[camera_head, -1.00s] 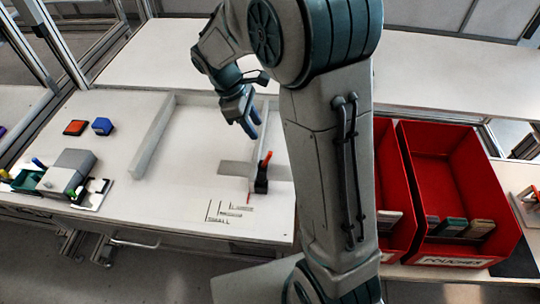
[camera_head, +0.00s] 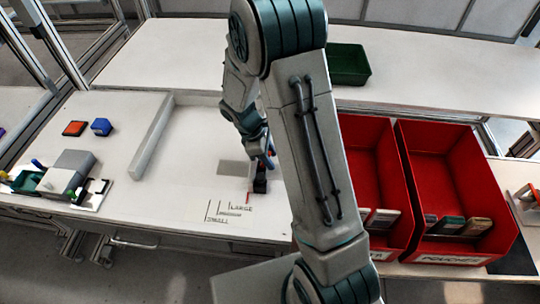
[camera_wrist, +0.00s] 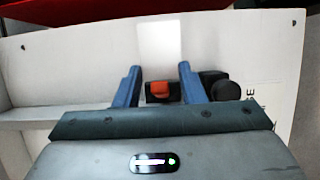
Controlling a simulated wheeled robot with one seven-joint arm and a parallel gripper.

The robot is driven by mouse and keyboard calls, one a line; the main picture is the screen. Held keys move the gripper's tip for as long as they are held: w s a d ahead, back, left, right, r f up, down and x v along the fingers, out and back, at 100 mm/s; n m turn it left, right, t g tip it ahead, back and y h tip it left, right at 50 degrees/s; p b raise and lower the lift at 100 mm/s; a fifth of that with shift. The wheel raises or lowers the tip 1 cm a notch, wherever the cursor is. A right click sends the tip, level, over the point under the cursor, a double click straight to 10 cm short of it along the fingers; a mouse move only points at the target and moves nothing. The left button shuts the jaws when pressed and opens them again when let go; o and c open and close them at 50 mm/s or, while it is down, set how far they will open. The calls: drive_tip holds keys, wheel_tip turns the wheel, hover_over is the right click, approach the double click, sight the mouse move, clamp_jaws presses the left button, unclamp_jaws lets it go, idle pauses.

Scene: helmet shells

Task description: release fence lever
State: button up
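The fence lever is orange on a black clamp block (camera_head: 260,183); in the head view the lever is mostly hidden by my gripper. In the wrist view the orange lever (camera_wrist: 160,88) shows between and just beyond my gripper's base, with one blue finger on each side. My gripper (camera_wrist: 157,70) is open, with a gap visible on both sides of the lever. In the head view my gripper (camera_head: 268,152) is low over the block. A round black knob (camera_wrist: 226,90) sits to the right of the right finger. The fence bar at the clamp is mostly hidden by my arm.
A pale fixed bar (camera_head: 152,138) stands on the white board to the left. Size marks with words (camera_head: 229,211) lie in front of the clamp. Red bins (camera_head: 455,180) stand at right, and a green tray (camera_head: 348,64) is behind. The board's middle is clear.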

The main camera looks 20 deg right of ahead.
drive_tip(key=shift+f, duration=0.2)
drive_tip(key=shift+c, duration=0.3)
clamp_jaws()
drive_tip(key=shift+w+a+r+g+h, duration=0.15)
drive_tip(key=shift+a+r+g+h, duration=0.15)
drive_tip(key=shift+h, duration=0.7)
drive_tip(key=shift+o, duration=0.3)
unclamp_jaws()
